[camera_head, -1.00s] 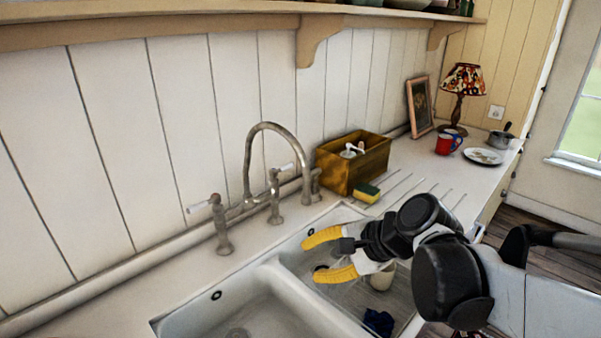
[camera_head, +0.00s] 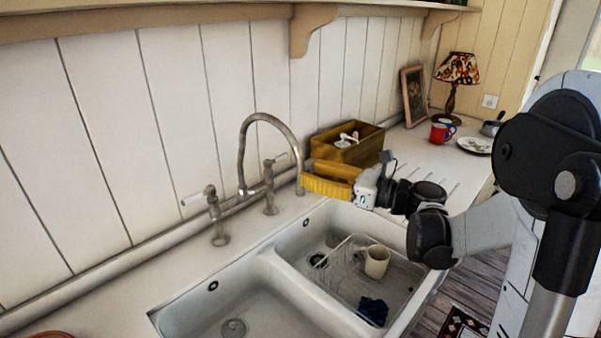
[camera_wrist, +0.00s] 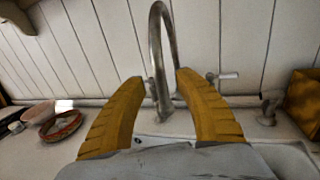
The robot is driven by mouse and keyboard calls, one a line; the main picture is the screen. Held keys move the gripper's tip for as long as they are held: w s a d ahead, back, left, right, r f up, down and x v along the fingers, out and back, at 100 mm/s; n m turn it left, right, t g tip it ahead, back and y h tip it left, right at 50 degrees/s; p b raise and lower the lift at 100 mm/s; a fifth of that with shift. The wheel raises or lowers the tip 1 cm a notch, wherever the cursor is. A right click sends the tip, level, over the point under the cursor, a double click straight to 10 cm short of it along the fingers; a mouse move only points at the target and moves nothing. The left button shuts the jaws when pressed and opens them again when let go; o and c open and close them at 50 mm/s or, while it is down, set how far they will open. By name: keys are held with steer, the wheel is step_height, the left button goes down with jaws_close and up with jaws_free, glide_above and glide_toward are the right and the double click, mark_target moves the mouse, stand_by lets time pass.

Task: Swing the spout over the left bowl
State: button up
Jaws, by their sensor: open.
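The metal tap (camera_head: 243,150) stands behind the double sink. Its tall arched spout rises between two lever handles and curves to the right, with its end at the back by the right bowl (camera_head: 345,218). The left bowl (camera_head: 262,303) is empty, with a drain in its floor. My gripper (camera_head: 303,178) is open, with yellow fingers, close to the spout's hanging end in the head view. In the wrist view the spout (camera_wrist: 155,45) shows between the two fingertips (camera_wrist: 162,76). I cannot tell whether a finger touches it.
The right bowl holds a wire rack (camera_head: 340,262), a cream mug (camera_head: 376,262) and a dark blue cloth (camera_head: 373,310). A wooden box (camera_head: 362,147) stands behind my gripper. Lever handles (camera_head: 195,199) flank the spout. A reddish dish (camera_wrist: 62,125) lies on the left counter.

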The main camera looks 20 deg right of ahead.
mark_target(301, 170)
steer(key=shift+x, duration=1.65)
jaws_close()
steer(key=shift+s+a+h, duration=0.3)
steer(key=shift+a, duration=0.1)
steer(key=s+a+m+t+h, duration=0.2)
steer(key=s+a+h, duration=0.1)
steer(key=a, duration=1.3)
steer(key=shift+a+m+t, duration=0.2)
steer(key=shift+m+t, duration=0.1)
steer(key=shift+m, duration=0.1)
